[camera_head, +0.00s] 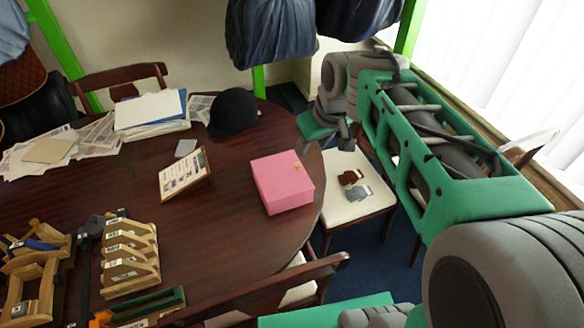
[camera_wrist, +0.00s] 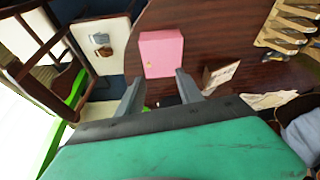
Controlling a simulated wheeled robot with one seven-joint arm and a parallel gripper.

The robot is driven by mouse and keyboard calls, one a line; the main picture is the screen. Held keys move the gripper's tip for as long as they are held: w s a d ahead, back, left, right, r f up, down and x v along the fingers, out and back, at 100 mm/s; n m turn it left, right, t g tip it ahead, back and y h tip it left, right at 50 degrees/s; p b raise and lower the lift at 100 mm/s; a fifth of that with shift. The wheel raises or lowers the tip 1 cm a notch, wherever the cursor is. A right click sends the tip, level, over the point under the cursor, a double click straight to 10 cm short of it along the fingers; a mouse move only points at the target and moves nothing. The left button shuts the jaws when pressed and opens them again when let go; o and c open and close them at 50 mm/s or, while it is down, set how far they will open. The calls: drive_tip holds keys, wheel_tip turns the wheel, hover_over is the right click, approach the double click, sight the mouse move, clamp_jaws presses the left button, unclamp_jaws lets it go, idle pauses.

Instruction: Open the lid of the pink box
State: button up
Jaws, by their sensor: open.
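The pink box (camera_head: 283,182) stands on the dark wooden table (camera_head: 225,245), near its right edge. Its lid is closed, and a small gold clasp shows on the lid's edge. In the wrist view the pink box (camera_wrist: 162,54) lies just beyond the fingertips, between them in the picture. My gripper (camera_head: 335,137) is above the table's right rim, behind and to the right of the box and apart from it. In the wrist view my gripper (camera_wrist: 157,86) has its two grey fingers spread wide with nothing between them.
A framed card (camera_head: 185,174) stands left of the box. A black cap (camera_head: 234,112) and a paper stack (camera_head: 151,110) lie behind. Wooden racks (camera_head: 130,255) stand at the front left. A chair with a pale seat (camera_head: 350,205) is right of the table. Dark table around the box is clear.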

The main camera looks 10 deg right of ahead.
drive_tip(key=w+d+f+n+g+y+b, duration=0.1)
drive_tip(key=w+f+n+b, duration=0.2)
drive_tip(key=w+f, duration=0.7)
drive_tip(key=n+y+b, duration=0.1)
drive_tip(key=n+b, duration=0.1)
drive_tip(key=n, duration=0.2)
approach(298, 165)
drive_tip(key=shift+g+y, duration=0.3)
drive_tip(key=x, duration=0.2)
drive_tip(key=p+x, duration=0.1)
drive_tip(key=x, duration=0.2)
drive_tip(key=p+x, duration=0.1)
drive_tip(key=x, duration=0.2)
drive_tip(key=shift+w+d+f, duration=0.1)
drive_tip(key=shift+w+d, duration=0.05)
drive_tip(key=shift+w, duration=0.25)
drive_tip(key=shift+c, duration=0.3)
clamp_jaws()
